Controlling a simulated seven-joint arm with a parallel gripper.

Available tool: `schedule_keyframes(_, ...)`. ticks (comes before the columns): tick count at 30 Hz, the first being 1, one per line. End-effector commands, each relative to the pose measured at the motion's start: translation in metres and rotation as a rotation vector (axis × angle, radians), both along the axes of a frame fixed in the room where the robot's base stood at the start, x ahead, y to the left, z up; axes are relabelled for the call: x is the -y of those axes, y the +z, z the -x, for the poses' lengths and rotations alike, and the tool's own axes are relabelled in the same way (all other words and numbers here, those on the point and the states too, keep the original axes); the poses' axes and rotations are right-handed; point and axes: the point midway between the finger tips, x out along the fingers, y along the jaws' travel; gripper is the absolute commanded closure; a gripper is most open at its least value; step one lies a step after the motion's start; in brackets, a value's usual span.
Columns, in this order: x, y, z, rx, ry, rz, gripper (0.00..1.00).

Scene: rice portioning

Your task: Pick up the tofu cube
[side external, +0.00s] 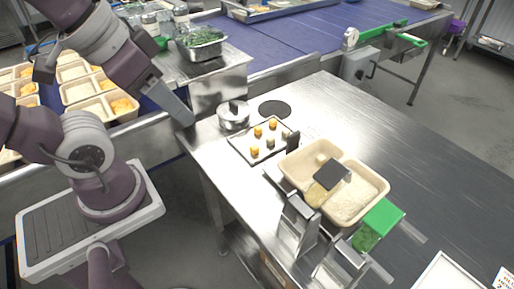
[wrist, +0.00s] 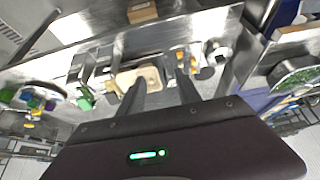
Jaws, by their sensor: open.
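A small pale cube (side external: 321,158), which looks like the tofu cube, lies in the left compartment of the beige two-part container (side external: 384,184). The container (wrist: 126,78) shows there beyond the fingers; the pale cube is too small to make out.
A black flat tool (side external: 332,175) lies across the container. Metal stands (side external: 299,222) and a green box (side external: 378,225) are in front.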

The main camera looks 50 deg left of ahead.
Motion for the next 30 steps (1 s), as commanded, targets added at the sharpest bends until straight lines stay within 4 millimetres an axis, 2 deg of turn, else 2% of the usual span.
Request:
schedule_keyframes(12,0.000,0.000,0.000,0.000,0.000,0.000,0.60)
schedule_keyframes(14,0.000,0.000,0.000,0.000,0.000,0.000,0.55)
schedule_keyframes(20,0.000,0.000,0.000,0.000,-0.001,0.000,0.55)
schedule_keyframes(22,-0.001,0.002,-0.006,-0.011,-0.023,-0.018,0.55)
schedule_keyframes(23,-0.002,0.003,-0.012,-0.025,-0.050,-0.037,0.55)
schedule_keyframes(26,-0.009,0.005,-0.054,-0.105,-0.235,-0.148,0.55)
schedule_keyframes(29,-0.021,-0.009,-0.115,-0.207,-0.515,-0.268,0.55)
schedule_keyframes(30,-0.027,-0.020,-0.140,-0.245,-0.634,-0.304,0.55)
